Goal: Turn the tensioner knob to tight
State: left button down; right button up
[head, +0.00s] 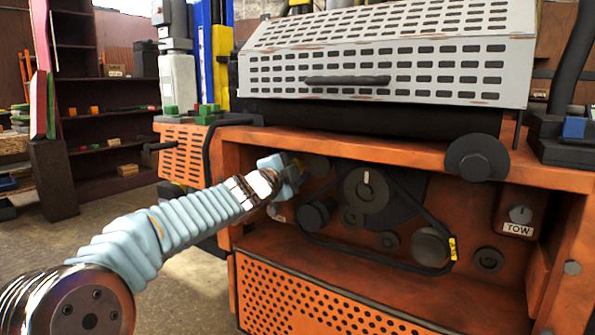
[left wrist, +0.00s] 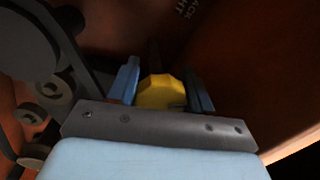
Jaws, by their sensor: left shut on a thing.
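My left gripper (head: 287,170) reaches into the left end of the orange mower's open bay. In the left wrist view its two blue fingers stand on either side of a yellow faceted knob (left wrist: 161,91), and the gripper is shut on it. This knob appears to be the tensioner knob; the gripper mostly hides it in the head view. A dark label (left wrist: 188,8) with partial light lettering shows beyond it; I cannot tell the knob's setting. The black belt (head: 345,248) runs around pulleys to the right. My right gripper is not in view.
The bay holds a large pulley (head: 366,190) and a grey knob (head: 520,214) above a TOW label. The grey slotted hood (head: 390,60) overhangs the bay. A perforated orange panel (head: 310,305) lies below. Open floor (head: 180,290) lies left of the mower.

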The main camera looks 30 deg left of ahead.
pick_arm(q)
jog(key=m, duration=0.6)
jog(key=shift+h+b, duration=0.35)
jog(key=shift+h, duration=0.05)
jog(key=c, duration=0.5)
grip_release()
jog(key=s+a+f, duration=0.1)
jog(key=s, duration=1.2)
jog(key=shift+s, duration=0.35)
